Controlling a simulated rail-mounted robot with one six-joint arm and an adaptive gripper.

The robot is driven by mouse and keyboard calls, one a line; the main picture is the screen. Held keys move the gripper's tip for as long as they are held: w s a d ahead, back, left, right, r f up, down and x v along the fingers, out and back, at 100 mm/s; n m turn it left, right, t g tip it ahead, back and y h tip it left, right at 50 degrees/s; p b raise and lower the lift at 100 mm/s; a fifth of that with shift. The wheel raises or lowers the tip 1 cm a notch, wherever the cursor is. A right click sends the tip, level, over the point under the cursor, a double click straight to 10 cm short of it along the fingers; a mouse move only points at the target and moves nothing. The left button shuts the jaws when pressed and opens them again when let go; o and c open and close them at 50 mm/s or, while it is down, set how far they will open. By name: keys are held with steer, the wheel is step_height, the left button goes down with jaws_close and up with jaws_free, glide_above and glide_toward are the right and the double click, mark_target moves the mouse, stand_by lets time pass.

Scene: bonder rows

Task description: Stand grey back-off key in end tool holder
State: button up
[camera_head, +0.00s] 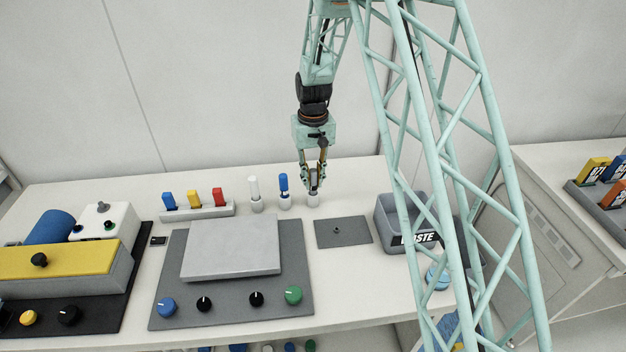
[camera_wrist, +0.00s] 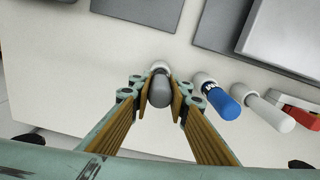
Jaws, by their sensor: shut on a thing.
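The grey back-off key (camera_wrist: 159,93) is upright between the fingers of my gripper (camera_head: 314,184), which is shut on it. The end tool holder (camera_head: 313,200), a short white cup, is directly below the gripper and is the rightmost in the row. In the wrist view the holder's rim (camera_wrist: 161,67) shows just beyond the key's grey top. The key lines up with the holder, but its lower end is hidden, so I cannot tell how deep it sits. The fingers partly hide the key in the head view.
A blue key (camera_head: 284,184) and a white key (camera_head: 254,188) stand in holders to the left. A grey plate (camera_head: 343,232) lies in front, a waste bin (camera_head: 391,235) stands right. A rack of blue, yellow and red tags (camera_head: 196,211) is further left.

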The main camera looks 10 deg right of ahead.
steer(key=shift+f, duration=0.35)
stand_by(0.5)
steer(key=o, duration=1)
steer(key=shift+o, duration=0.2)
steer(key=shift+r, duration=0.1)
step_height(320, 180, up, 11)
steer(key=shift+r, duration=0.45)
stand_by(0.6)
